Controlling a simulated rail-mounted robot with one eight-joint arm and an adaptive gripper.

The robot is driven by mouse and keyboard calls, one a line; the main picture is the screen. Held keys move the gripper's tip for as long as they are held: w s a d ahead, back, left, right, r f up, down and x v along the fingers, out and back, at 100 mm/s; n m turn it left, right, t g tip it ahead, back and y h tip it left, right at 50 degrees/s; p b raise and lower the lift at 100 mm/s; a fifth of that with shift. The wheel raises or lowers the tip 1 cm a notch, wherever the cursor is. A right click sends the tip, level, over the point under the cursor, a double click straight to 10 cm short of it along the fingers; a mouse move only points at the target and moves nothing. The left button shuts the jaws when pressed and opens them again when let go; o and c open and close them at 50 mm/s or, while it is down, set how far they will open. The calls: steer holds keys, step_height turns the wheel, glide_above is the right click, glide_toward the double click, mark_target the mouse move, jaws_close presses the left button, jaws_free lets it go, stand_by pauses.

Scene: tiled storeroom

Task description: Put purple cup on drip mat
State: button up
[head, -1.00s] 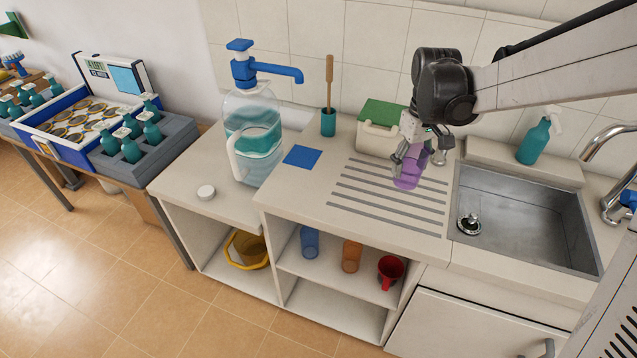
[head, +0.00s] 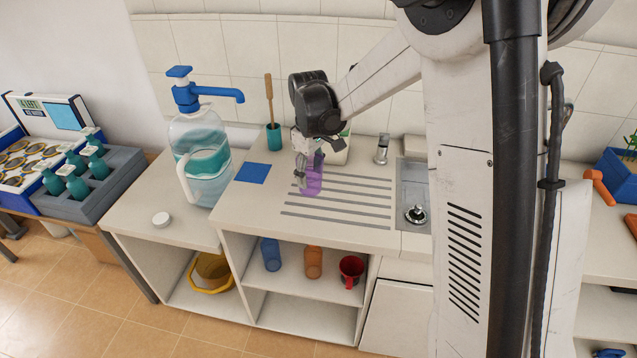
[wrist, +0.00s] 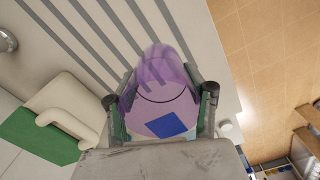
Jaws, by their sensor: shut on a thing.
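The purple cup (head: 313,182) is see-through and held in my gripper (head: 307,170), over the left part of the grooved drainer. My gripper is shut on it, with a finger on either side in the wrist view (wrist: 161,98). The cup (wrist: 160,72) looks empty there. I cannot tell its exact height above the counter. The drip mat (head: 252,173) is a flat blue square on the counter, left of the cup and bare. In the wrist view the mat (wrist: 166,125) shows through the cup.
A large water jug with a blue pump (head: 200,150) stands left of the mat. A teal brush holder (head: 274,137) stands behind it. Blue (head: 271,254), orange (head: 314,262) and red (head: 351,270) cups sit on the shelf below.

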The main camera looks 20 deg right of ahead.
steer(key=shift+w+d+f+p, duration=0.15)
steer(key=shift+w+d+f, duration=0.3)
steer(key=shift+f, duration=0.6)
steer(key=shift+w+d+f+p, duration=0.1)
steer(key=shift+w+d+f, duration=0.1)
steer(key=shift+d+f, duration=0.7)
steer(key=shift+w+d+f+p, duration=0.15)
steer(key=shift+w+d+f, duration=0.2)
steer(key=shift+f, duration=0.9)
steer(key=shift+f, duration=0.2)
steer(key=o, duration=0.9)
steer(key=shift+r, duration=0.15)
